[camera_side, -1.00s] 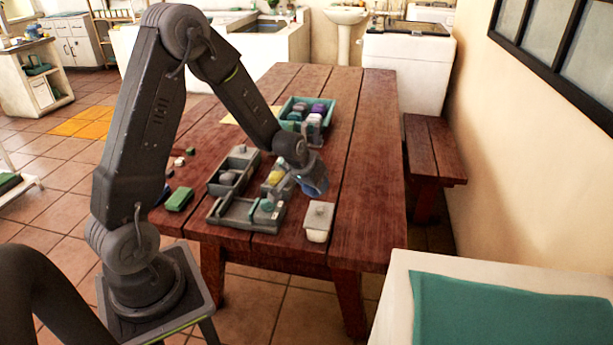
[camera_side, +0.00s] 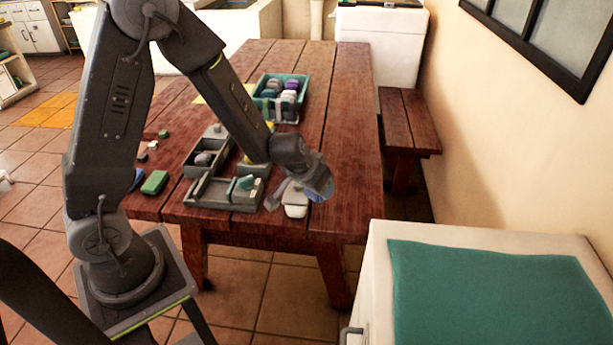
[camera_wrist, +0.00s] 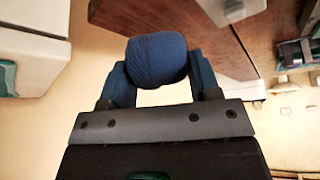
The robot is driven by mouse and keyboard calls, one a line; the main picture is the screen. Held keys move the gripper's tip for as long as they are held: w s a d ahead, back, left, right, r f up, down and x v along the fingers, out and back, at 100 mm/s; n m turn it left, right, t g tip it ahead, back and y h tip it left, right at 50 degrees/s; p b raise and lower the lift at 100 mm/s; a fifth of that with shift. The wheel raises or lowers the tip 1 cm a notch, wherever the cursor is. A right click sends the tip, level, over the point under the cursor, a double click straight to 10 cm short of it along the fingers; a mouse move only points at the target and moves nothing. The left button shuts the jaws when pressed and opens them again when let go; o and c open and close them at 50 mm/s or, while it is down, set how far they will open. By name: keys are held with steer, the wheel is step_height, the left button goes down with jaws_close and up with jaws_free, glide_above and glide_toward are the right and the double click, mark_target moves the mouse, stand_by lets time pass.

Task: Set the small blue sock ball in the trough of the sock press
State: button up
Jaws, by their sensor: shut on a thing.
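The small blue sock ball (camera_wrist: 157,60) sits between my fingers in the wrist view. My gripper (camera_wrist: 158,72) is shut on it. In the side view my gripper (camera_side: 322,190) hangs above the near right part of the table, and only a bit of blue shows at its end. The grey fixture with low-walled channels (camera_side: 226,192), which looks like the sock press, lies to its left on the table. My gripper is apart from it. I cannot make out the trough clearly; my forearm hides part of the fixture.
A white container with a grey top (camera_side: 296,208) stands just left of and below my gripper. A teal crate (camera_side: 303,85) with several coloured balls is farther back. A green block (camera_side: 154,183) lies at the left edge. The table's right side (camera_side: 345,130) is clear.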

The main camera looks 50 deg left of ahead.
steer(key=shift+w+r+n, duration=0.25)
steer(key=shift+w+n, duration=0.1)
steer(key=shift+n, duration=0.05)
steer(key=w+a+r+n+y, duration=0.2)
steer(key=a+n, duration=0.2)
steer(key=a, duration=0.2)
steer(key=n+g+y, duration=0.1)
steer(key=n+g, duration=0.9)
steer(key=n, duration=0.9)
glide_above(212, 191)
steer(key=w+d, duration=0.2)
step_height(212, 191, down, 2)
steer(key=shift+s+a+f, duration=0.1)
steer(key=shift+f, duration=2.55)
steer(key=shift+s+a+f, duration=0.1)
steer(key=shift+f, duration=2.55)
steer(key=o, duration=1)
steer(key=shift+d, duration=0.1)
